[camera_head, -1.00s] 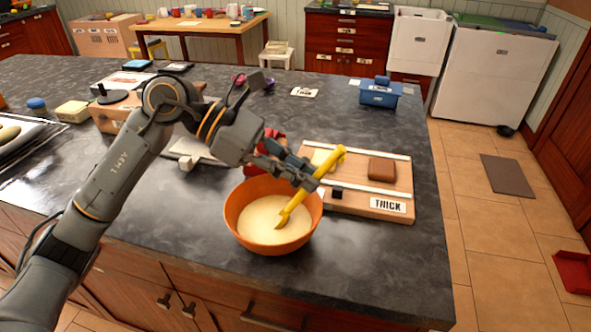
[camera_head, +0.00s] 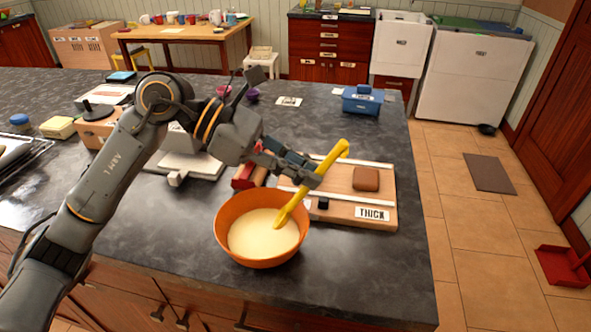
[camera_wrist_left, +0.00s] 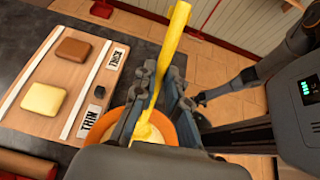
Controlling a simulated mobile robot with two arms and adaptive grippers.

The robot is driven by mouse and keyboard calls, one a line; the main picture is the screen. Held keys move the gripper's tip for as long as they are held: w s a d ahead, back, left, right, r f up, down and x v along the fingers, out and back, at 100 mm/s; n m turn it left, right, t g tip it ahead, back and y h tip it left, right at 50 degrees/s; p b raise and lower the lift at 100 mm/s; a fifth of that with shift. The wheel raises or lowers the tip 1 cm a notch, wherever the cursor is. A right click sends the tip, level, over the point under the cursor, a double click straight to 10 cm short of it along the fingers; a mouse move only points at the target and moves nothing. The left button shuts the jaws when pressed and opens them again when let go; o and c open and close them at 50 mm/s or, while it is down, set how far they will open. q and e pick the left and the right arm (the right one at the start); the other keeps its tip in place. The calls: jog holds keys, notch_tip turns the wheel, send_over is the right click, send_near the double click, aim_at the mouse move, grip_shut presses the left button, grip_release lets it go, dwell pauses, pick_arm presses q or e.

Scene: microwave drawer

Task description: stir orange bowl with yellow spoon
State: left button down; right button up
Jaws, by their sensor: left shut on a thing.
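The orange bowl (camera_head: 232,250) sits on the dark counter near its front edge, with a pale cream-coloured mixture (camera_head: 258,236) inside. My left gripper (camera_head: 308,178) is shut on the yellow spoon (camera_head: 326,165), above the bowl's right rim. The spoon is tilted, its handle up to the right and its lower end in the mixture. In the left wrist view the spoon (camera_wrist_left: 172,35) runs between the two fingers (camera_wrist_left: 158,98), and the bowl (camera_wrist_left: 122,122) is partly hidden behind them. My right gripper is not identifiable; part of an arm shows at the right of the wrist view.
A wooden board (camera_head: 340,207) with a brown block (camera_head: 366,179) and a "THICK" label lies right of the bowl. A red object (camera_head: 245,177) is behind the bowl. A blue container (camera_head: 362,100) stands farther back. The counter (camera_head: 370,270) is clear in front of the board.

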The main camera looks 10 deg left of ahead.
aim_at(325, 159)
pick_arm(q)
jog(key=shift+d+r+p, duration=0.45)
jog(key=shift+r, duration=0.35)
jog(key=shift+d+r+p, duration=0.4)
jog(key=shift+r+p, duration=0.05)
jog(key=shift+r, duration=0.35)
jog(key=shift+r+p, duration=1.1)
jog(key=shift+r, duration=0.9)
